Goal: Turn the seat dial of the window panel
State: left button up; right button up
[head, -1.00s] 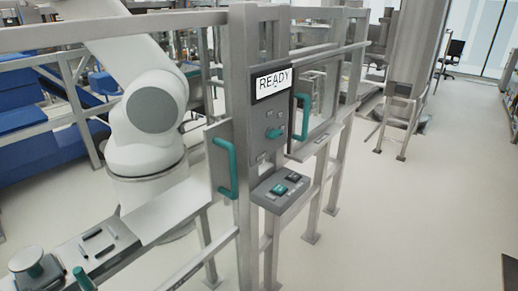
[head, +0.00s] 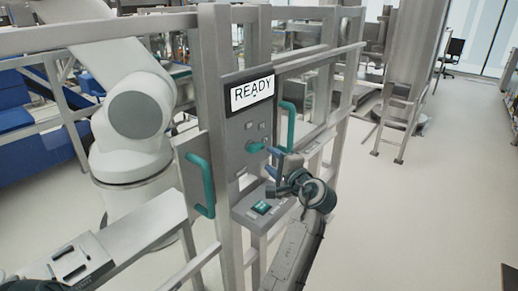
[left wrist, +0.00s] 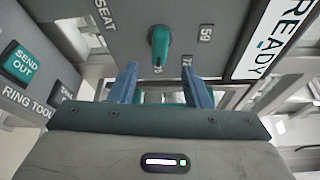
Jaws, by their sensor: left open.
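The teal seat dial (head: 257,147) is on the grey window panel (head: 232,160), below the READY display (head: 251,94). In the left wrist view the dial (left wrist: 160,45) has its knob bar running up and down the picture, with a SEAT label at upper left and number marks at right and below. My left gripper (head: 273,161) is open and empty at the panel's front, close to the dial. In the left wrist view its blue fingers (left wrist: 160,72) lie one on each side of the dial's line; I cannot tell whether they touch it. My right gripper is not in view.
Two teal handles flank the panel, the left one (head: 202,185) and the right one (head: 290,125). A button shelf with a teal SEND OUT button (head: 262,207) juts out below the dial, close to my arm. Metal fence posts surround the panel. Open floor (head: 430,220) lies to the right.

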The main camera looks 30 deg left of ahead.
aim_at(258, 150)
pick_arm(q)
jog(key=p+x, duration=0.2)
jog(key=x, duration=0.5)
jog(key=shift+a+r+p, duration=0.1)
jog(key=shift+a+p, duration=0.1)
jog(key=shift+p, duration=0.1)
jog(key=shift+w+a+f, duration=0.2)
jog(key=shift+w+a, duration=0.05)
jog(key=shift+a, duration=0.2)
grip_shut()
